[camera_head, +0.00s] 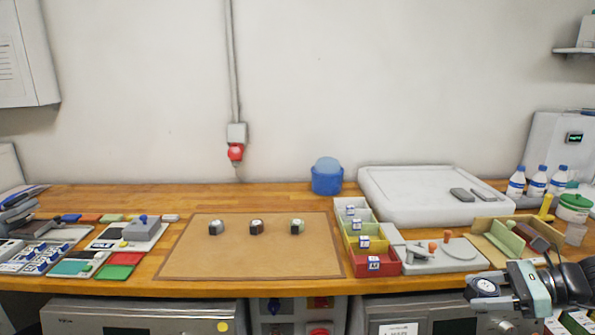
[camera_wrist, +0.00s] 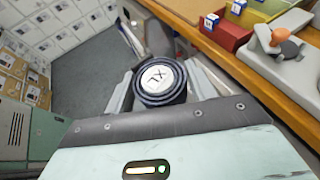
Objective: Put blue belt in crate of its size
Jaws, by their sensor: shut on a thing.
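The blue belt (camera_wrist: 160,84) is a dark blue roll with a white round label that appears to read XL, turned over in the wrist view. My gripper (camera_wrist: 158,92) is shut on it, one finger on each side. In the head view the belt (camera_head: 484,288) is held at the lower right, in front of the table edge. The size crates stand in a row right of the brown mat: red (camera_head: 385,267) in front, then yellow (camera_head: 375,249), green (camera_head: 364,228) and a pale one (camera_head: 352,203) behind. Each has a small white and blue tag, too small to read surely.
Several rolls, such as the middle one (camera_head: 256,227), sit on the brown mat (camera_head: 250,262). A grey device with orange knobs (camera_head: 445,256) stands right of the crates. A white tray (camera_head: 420,192) lies behind. A blue container (camera_head: 326,180) stands at the back.

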